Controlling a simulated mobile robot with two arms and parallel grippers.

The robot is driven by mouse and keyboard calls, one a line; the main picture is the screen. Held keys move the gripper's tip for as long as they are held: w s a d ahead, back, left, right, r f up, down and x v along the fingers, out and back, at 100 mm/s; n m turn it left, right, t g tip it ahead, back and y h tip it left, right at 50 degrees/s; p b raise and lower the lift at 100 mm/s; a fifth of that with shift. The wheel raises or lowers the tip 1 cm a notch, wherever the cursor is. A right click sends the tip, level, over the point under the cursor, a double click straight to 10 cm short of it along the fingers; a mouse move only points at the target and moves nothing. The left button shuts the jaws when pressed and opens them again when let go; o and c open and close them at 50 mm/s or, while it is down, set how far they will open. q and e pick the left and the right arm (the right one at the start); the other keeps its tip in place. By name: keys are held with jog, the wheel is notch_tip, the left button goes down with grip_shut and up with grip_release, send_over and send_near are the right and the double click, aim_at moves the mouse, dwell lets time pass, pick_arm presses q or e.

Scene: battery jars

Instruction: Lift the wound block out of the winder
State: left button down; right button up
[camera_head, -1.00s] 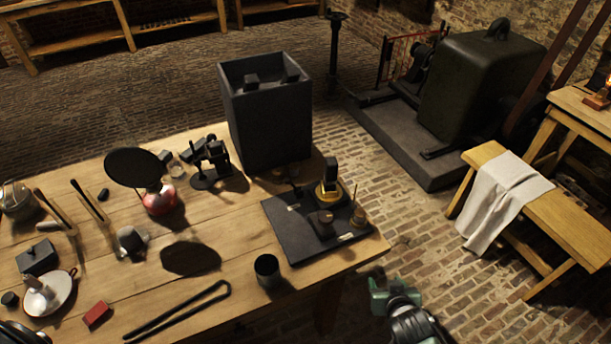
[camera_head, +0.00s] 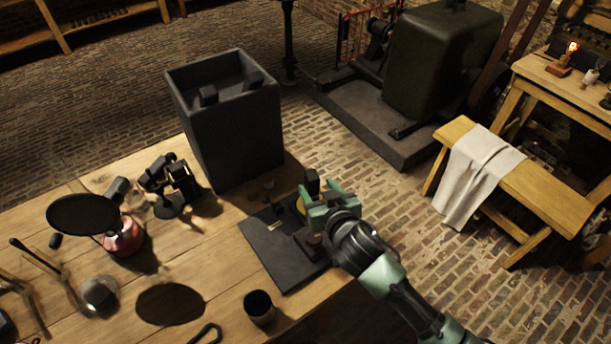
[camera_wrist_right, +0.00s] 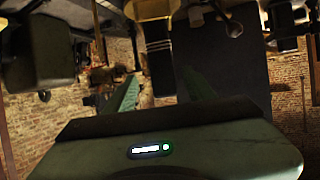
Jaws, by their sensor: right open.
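The winder's dark board (camera_head: 268,240) lies at the table's near right corner. The wound block (camera_head: 312,182) is a small dark upright block above a yellow base (camera_head: 300,206), partly hidden by my right gripper (camera_head: 326,196). That gripper is open, at the board's right side, close to the block. In the right wrist view, the block (camera_wrist_right: 158,62) appears below the yellow base (camera_wrist_right: 152,10), with lighter bands across it. It shows between the two green fingers (camera_wrist_right: 160,85); I cannot tell whether either touches it. My left gripper is out of view.
A tall dark open box (camera_head: 232,135) stands behind the board. A black cup (camera_head: 259,307) stands in front.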

aim_at(315, 185)
jog(key=p+x, duration=0.1)
jog(key=x, duration=0.2)
jog(key=shift+a+r, duration=0.15)
jog(key=shift+r, duration=0.05)
jog(key=x, duration=0.4)
jog(key=shift+f+p, duration=0.1)
jog(key=shift+p, duration=0.2)
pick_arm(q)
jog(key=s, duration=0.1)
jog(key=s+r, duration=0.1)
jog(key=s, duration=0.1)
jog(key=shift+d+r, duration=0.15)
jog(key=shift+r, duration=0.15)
pick_arm(e)
grip_shut()
